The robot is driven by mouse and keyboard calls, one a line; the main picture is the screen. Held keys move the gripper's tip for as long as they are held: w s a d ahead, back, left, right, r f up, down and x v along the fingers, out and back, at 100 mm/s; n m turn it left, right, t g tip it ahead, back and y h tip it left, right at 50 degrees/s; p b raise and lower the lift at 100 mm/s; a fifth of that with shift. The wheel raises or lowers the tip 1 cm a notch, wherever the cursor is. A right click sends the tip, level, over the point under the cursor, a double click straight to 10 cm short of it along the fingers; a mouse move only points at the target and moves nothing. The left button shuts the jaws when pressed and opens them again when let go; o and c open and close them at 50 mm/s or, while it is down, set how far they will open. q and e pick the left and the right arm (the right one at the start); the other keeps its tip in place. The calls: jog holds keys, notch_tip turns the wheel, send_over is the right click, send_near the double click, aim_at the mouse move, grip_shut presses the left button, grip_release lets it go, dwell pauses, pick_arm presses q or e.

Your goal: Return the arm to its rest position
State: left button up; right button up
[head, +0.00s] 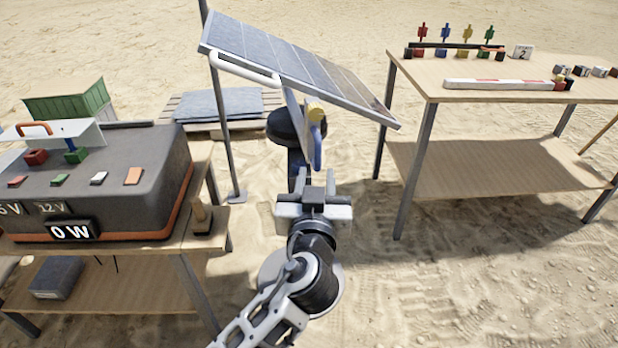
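My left gripper (315,180) is in the middle of the head view, its arm coming up from the bottom left. Its two fingers point away from me and stand apart, with nothing clearly seen between them. Just beyond it, under the solar panel (290,62), are a dark round part (285,123), a yellow knob (315,112) and a blue curved part (318,148). The gripper overlaps the lower end of these parts in the picture; I cannot tell whether it touches them. My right gripper is not in view.
At left, a table (205,245) bears a grey power box (110,165) with a "0 W" display. At right, a two-level wooden table (480,75) holds coloured figures and a red-white bar (505,84). A thin pole (225,130) stands left of the panel. Sand at lower right is clear.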

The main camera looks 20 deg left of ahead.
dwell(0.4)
pick_arm(q)
jog(key=s+f+m+g+h+p, duration=0.2)
jog(key=s+f+m+g+h, duration=0.3)
jog(key=s+f, duration=1.2)
jog(key=s+g+h, duration=0.1)
jog(key=s+h, duration=0.1)
jog(key=h, duration=0.1)
jog(key=shift+s+d+g+h+p, duration=0.2)
jog(key=shift+d+g+h+p, duration=0.1)
jog(key=shift+d+p, duration=0.1)
